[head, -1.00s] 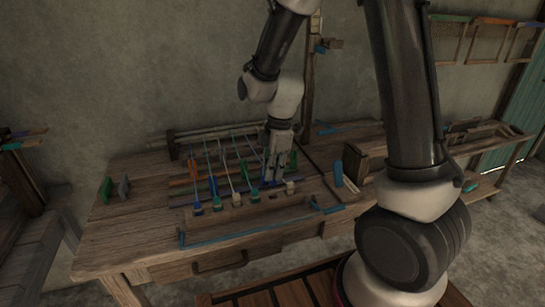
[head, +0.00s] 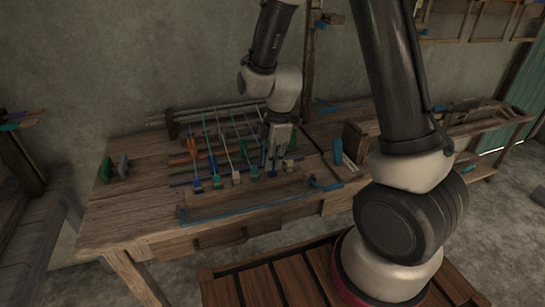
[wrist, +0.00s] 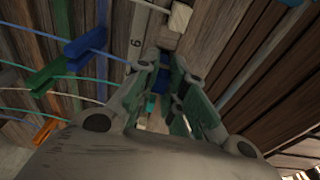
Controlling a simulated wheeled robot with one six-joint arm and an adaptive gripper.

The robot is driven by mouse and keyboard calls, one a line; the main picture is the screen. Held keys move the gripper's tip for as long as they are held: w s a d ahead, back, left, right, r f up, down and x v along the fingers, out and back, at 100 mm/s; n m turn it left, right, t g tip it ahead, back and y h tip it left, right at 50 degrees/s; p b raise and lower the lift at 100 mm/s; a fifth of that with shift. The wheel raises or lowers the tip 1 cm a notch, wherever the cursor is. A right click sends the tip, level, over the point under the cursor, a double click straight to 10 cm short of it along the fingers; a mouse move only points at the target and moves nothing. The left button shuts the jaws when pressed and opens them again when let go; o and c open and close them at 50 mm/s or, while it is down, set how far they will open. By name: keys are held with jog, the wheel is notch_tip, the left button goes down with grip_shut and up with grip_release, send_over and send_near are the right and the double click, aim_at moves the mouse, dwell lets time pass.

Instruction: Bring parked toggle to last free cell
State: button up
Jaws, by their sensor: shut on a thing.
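My gripper (head: 276,158) is over the right part of the loom's row of cords and toggles, pointing down. In the wrist view its green-padded fingers (wrist: 163,85) are closed around a small blue piece (wrist: 157,80), which looks like a toggle; the fingers hide much of it. A blue toggle (wrist: 84,47) and a green one (wrist: 45,72) lie to its left in that view, on cords. A pale block (wrist: 180,17) sits just past the fingertips, and shows right of the gripper in the head view (head: 289,164). A mark like "6" is on the wood beside the fingers.
Several more toggles, among them a blue one (head: 196,186), stand along the row to the left. A blue bar (head: 250,209) runs along the table's front. A green block (head: 105,170) and a grey one stand at the left. The table's left front is clear.

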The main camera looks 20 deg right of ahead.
jog(key=shift+f, duration=1)
jog(key=o, duration=0.8)
jog(key=r, duration=0.4)
jog(key=d+r, duration=0.1)
jog(key=r, duration=0.7)
jog(key=shift+d, duration=0.2)
